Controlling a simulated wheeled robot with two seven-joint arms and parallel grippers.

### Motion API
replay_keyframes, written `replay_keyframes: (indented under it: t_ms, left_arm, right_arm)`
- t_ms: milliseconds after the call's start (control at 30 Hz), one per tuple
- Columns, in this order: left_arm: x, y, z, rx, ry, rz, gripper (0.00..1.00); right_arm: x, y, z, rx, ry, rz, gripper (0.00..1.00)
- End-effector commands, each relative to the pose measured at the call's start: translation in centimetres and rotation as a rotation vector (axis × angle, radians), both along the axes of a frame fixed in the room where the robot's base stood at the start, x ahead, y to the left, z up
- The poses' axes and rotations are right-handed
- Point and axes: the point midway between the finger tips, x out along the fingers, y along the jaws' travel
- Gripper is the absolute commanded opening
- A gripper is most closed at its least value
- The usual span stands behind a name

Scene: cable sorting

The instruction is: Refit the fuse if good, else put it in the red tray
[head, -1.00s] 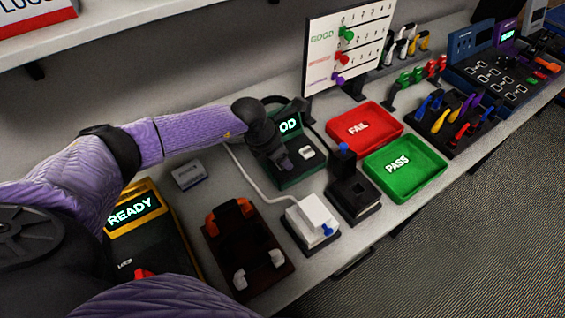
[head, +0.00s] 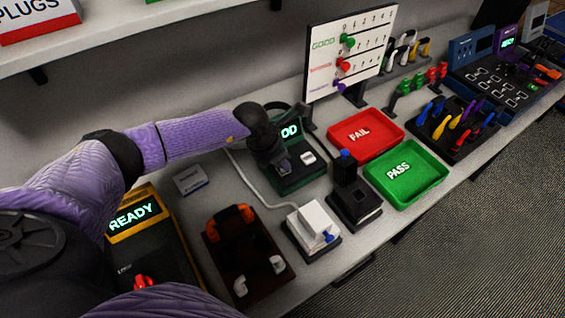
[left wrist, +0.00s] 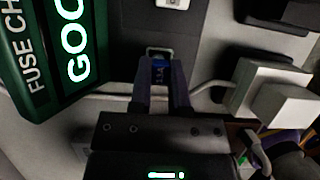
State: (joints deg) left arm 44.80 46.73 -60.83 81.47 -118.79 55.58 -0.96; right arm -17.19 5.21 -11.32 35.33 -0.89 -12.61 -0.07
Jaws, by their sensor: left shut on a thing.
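The green fuse checker (head: 300,178) stands on the bench. Its screen shows "OD" in the head view and "GOO" in the left wrist view (left wrist: 74,45), the rest cut off or hidden. My left gripper (head: 284,165) is low over the checker's dark front part. In the left wrist view it is shut on a small blue fuse (left wrist: 159,72) with faint lettering. The fuse is at a small pale-rimmed slot; I cannot tell whether it sits in it. The red tray (head: 385,146), marked FAIL, is right of the checker and looks empty. My right gripper is out of view.
A green PASS tray (head: 427,174) adjoins the red one. A white block with a cable (head: 312,218) and a black stand (head: 355,205) are in front of the checker. A brown fixture (head: 240,262) and yellow READY unit (head: 150,245) stand left. A peg board (head: 350,50) is behind.

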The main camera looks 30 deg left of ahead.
Motion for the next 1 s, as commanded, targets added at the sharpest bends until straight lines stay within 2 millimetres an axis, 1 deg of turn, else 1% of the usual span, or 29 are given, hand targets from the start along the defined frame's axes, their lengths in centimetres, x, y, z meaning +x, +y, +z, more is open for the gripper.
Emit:
replay_keyframes:
  t_ms: [33,200,300,400,700,800,1000]
  left_arm:
    - [0.1,0.0,1.5,0.001,-0.005,-0.002,0.0]
    - [0.1,0.0,6.2,0.0,-0.006,-0.001,0.0]
    - [0.1,0.0,8.1,0.0,-0.006,-0.001,0.0]
    - [0.0,0.0,9.4,0.0,-0.002,-0.001,0.0]
    - [0.0,0.0,12.2,0.0,-0.003,-0.001,0.0]
    - [0.0,0.0,12.4,0.001,-0.002,-0.001,0.0]
    - [0.0,0.0,12.2,-0.001,-0.001,0.0,0.0]
  right_arm:
    - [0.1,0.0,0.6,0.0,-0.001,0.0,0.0]
    - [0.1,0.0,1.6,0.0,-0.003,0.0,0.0]
    - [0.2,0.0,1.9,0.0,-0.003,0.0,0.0]
    - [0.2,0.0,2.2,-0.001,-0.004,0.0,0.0]
    - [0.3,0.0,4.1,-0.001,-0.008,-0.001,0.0]
    - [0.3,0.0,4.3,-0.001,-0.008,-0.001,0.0]
    - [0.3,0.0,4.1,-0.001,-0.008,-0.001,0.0]
